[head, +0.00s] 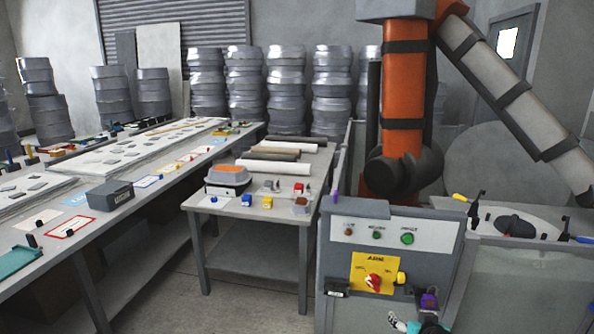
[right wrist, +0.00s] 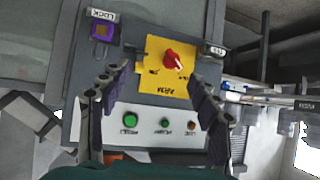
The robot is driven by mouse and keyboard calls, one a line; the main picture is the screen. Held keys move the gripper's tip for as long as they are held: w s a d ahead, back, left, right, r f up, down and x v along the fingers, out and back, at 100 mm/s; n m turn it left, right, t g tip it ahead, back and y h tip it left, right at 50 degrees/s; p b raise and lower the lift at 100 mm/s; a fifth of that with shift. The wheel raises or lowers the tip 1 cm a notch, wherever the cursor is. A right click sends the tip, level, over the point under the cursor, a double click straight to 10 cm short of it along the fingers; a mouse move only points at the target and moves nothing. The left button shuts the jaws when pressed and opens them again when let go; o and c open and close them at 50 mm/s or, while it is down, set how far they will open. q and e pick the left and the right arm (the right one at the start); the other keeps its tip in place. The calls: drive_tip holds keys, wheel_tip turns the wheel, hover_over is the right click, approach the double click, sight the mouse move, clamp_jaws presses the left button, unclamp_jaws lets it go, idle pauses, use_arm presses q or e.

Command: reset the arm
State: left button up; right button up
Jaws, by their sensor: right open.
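The grey control box (head: 345,270) stands at the front with a yellow plate (head: 360,268) that carries a red rotary knob (head: 375,281). A large green button (head: 407,238), a smaller green one (head: 377,235) and a small amber one (head: 348,231) sit above the plate. A purple padlock-like piece (head: 429,301) is at the lower right. My right gripper (head: 405,322) is low in the head view, partly cut off. In the right wrist view the open, empty fingers (right wrist: 160,100) frame the inverted panel, with the red knob (right wrist: 172,61) beyond them. My left gripper is not in view.
An orange and grey industrial arm (head: 404,90) rises behind the box. A small table (head: 230,208) with rolls and small parts stands left of it. A long bench (head: 95,205) with flat moulds runs further left. Clear floor (head: 255,300) shows beneath the small table.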

drive_tip(key=s+a+g, duration=0.1)
drive_tip(key=s+a, duration=0.3)
drive_tip(key=s, duration=0.3)
drive_tip(key=s+a+n+g, duration=0.1)
drive_tip(key=s+a, duration=0.3)
drive_tip(key=s, duration=0.4)
drive_tip(key=s+a+g+y, duration=0.1)
drive_tip(key=s+a+g, duration=0.1)
drive_tip(key=s+a, duration=0.2)
drive_tip(key=s, duration=0.3)
drive_tip(key=shift+s+a+f, duration=0.15)
drive_tip(key=shift+s+a, duration=0.1)
